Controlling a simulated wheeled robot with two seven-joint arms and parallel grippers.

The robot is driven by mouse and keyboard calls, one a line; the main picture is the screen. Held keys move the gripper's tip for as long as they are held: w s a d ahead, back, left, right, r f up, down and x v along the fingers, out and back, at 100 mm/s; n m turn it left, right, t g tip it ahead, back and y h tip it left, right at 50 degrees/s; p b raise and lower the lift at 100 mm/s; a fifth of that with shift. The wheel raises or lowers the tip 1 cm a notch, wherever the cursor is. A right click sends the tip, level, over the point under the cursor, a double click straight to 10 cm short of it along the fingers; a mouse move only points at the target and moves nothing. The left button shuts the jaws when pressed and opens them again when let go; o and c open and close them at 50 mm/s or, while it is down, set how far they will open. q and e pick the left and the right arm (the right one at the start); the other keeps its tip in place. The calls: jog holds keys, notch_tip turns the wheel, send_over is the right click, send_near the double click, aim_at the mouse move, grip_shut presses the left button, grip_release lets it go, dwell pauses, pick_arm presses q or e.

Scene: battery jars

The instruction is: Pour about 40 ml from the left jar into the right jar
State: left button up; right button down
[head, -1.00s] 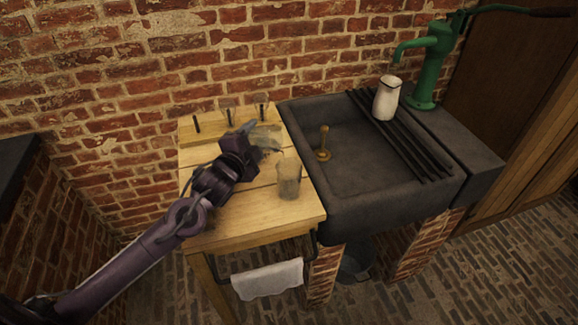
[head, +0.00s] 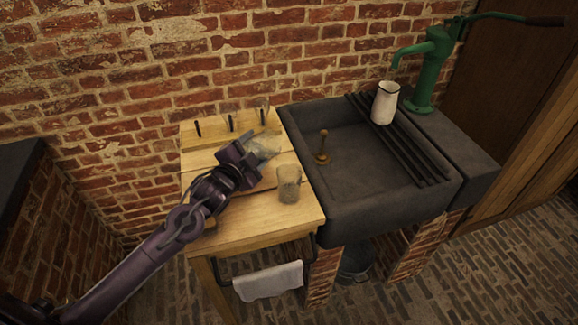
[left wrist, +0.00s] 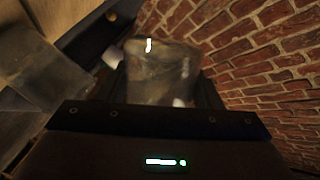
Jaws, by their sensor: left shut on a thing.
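My left gripper (head: 255,160) is shut on a clear glass jar (head: 266,146) above the wooden table. This jar looks tilted, with its far end toward the right. It also fills the middle of the left wrist view (left wrist: 160,75), with a greyish, blurred inside. The other glass jar (head: 289,187) stands upright on the table, just right of and nearer than the held jar. It looks cloudy, and its fill level cannot be read. A glass shape at the left of the left wrist view (left wrist: 42,68) appears to be this jar. No pouring stream can be made out.
The wooden table (head: 235,222) has a raised back strip with several dark pegs (head: 231,123). A dark stone sink (head: 365,175) adjoins at right, with a brass plug (head: 322,147), a white jug (head: 385,102) and a green pump (head: 430,70). A towel (head: 268,281) hangs in front.

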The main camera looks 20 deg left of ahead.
pick_arm(q)
jog(key=shift+d+r+n+p, duration=0.25)
jog(key=shift+r+n+p, duration=0.15)
jog(key=shift+n+p, duration=0.3)
jog(key=shift+h+p, duration=0.3)
jog(key=shift+d+n, duration=0.1)
jog(key=shift+n, duration=0.2)
dwell(0.9)
